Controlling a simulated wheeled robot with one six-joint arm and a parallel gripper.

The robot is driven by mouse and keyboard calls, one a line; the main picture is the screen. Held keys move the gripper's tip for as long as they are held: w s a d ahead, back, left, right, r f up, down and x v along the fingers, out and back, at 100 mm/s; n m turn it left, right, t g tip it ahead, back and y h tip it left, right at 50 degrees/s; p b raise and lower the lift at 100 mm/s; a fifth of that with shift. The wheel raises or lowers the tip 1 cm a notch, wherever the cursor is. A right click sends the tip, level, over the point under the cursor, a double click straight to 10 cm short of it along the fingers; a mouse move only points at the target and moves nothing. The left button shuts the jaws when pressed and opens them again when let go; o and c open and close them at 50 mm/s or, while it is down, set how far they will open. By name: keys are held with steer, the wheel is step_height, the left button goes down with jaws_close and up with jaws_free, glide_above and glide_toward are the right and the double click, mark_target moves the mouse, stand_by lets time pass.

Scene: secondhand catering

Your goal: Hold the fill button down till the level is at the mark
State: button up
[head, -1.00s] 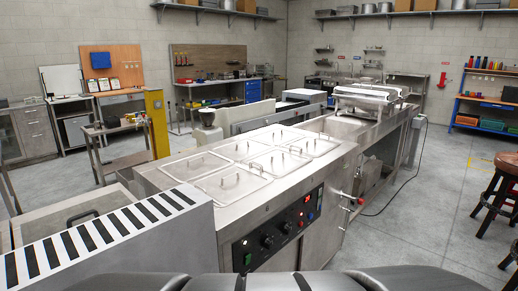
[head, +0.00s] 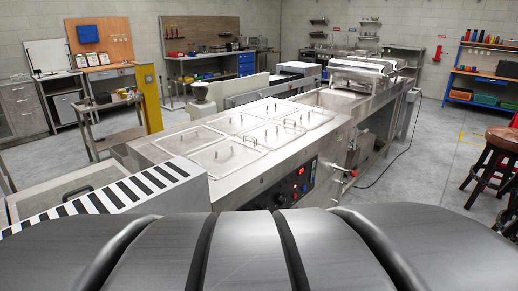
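A steel catering counter with lidded wells (head: 225,157) stands in the middle of the head view. The lower left of the panel is hidden behind a large dark ribbed part of my own body. I cannot tell which control is the fill button, and no level or mark can be made out. My gripper is not in view.
A red-handled valve (head: 350,172) sticks out at the counter's right end. A striped box-like unit (head: 130,192) stands at the left front. A wooden stool (head: 497,160) is at the right. Open grey floor (head: 425,215) lies between the stool and the counter.

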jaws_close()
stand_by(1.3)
